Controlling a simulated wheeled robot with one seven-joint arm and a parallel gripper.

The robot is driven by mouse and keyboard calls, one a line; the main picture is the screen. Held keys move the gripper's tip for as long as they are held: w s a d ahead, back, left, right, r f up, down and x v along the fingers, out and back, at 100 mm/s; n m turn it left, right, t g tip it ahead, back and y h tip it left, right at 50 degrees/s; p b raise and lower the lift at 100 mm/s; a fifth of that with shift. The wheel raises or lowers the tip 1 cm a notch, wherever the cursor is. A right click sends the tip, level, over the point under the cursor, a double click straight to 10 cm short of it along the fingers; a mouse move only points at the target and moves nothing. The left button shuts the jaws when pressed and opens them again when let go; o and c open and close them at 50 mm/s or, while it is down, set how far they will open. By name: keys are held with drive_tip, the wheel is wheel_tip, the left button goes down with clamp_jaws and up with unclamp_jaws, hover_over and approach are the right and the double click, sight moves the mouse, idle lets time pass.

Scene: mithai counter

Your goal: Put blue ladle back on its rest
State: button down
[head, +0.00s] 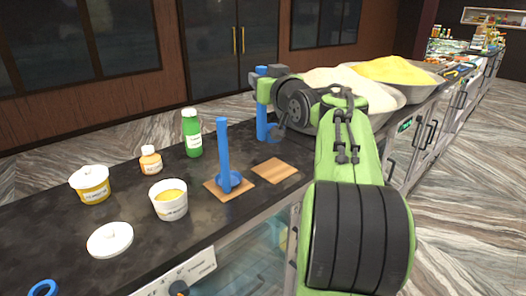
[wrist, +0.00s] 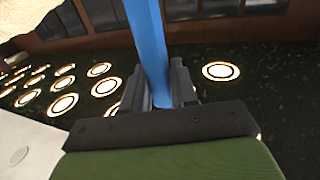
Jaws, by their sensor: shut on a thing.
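My gripper (head: 263,88) is shut on the upright handle of a blue ladle (head: 262,122). Its bowl hangs low, behind the bare wooden square (head: 275,170); I cannot tell whether it touches the counter. In the wrist view the blue handle (wrist: 147,40) stands between the jaws (wrist: 160,88), leaning slightly, and its bowl is hidden. A second blue ladle (head: 223,150) stands upright on another wooden square (head: 212,189), left of the bare one. The task does not say which blue ladle or rest is meant.
On the dark counter (head: 130,200) are a green bottle (head: 193,135), an orange-labelled jar (head: 151,162), an open tub (head: 170,205), a lidded yellow tub (head: 92,188) and a loose white lid (head: 110,239). Large bowls of white (head: 345,88) and yellow powder (head: 398,69) stand beyond my arm.

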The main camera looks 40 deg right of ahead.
sight(263, 116)
drive_tip(key=f, duration=0.3)
drive_tip(key=f+b, duration=0.1)
drive_tip(key=f, duration=0.2)
drive_tip(key=s+f, duration=0.1)
drive_tip(key=f, duration=0.2)
drive_tip(key=shift+a+b, duration=0.15)
drive_tip(key=shift+b, duration=0.25)
drive_tip(key=shift+s+a+r, duration=0.1)
drive_tip(key=shift+s+r, duration=0.1)
drive_tip(key=shift+s, duration=0.15)
drive_tip(key=shift+w+f, duration=0.1)
drive_tip(key=shift+f, duration=0.15)
drive_tip(key=c, duration=0.9)
unclamp_jaws()
drive_tip(key=shift+r, duration=0.1)
